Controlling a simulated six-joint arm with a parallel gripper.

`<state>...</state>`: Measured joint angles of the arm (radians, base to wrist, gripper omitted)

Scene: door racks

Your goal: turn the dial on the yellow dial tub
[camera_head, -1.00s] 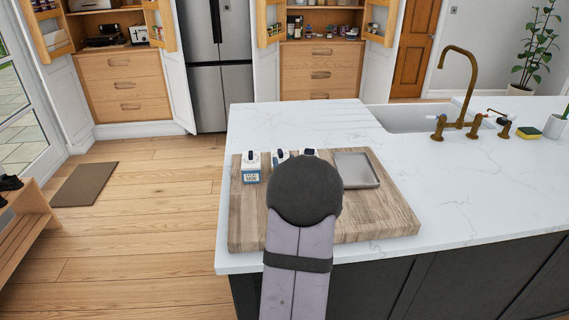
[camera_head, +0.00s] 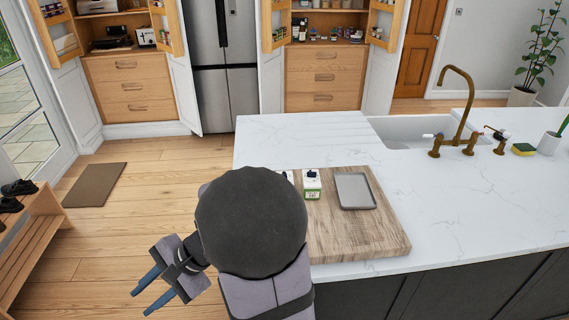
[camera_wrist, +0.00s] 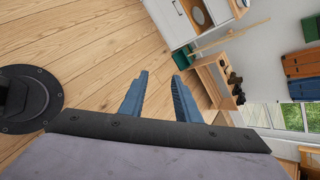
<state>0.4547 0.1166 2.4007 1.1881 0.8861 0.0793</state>
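Small white tubs with dark tops stand on the wooden board (camera_head: 350,230) on the island. One tub with a green label (camera_head: 312,186) shows clearly. Another tub (camera_head: 288,176) is mostly hidden behind my arm. I cannot pick out a yellow dial tub; my arm covers the left part of the board. My gripper (camera_head: 140,303) hangs left of the island, over the floor and away from the tubs. Its two blue fingers are apart with nothing between them, as the wrist view also shows (camera_wrist: 160,76).
A grey tray (camera_head: 355,191) lies on the board, right of the tubs. The white worktop (camera_head: 450,210) is clear up to the sink (camera_head: 405,130) and brass tap (camera_head: 459,110). A wooden shoe bench (camera_head: 35,235) stands at the far left, near a mat (camera_head: 95,185).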

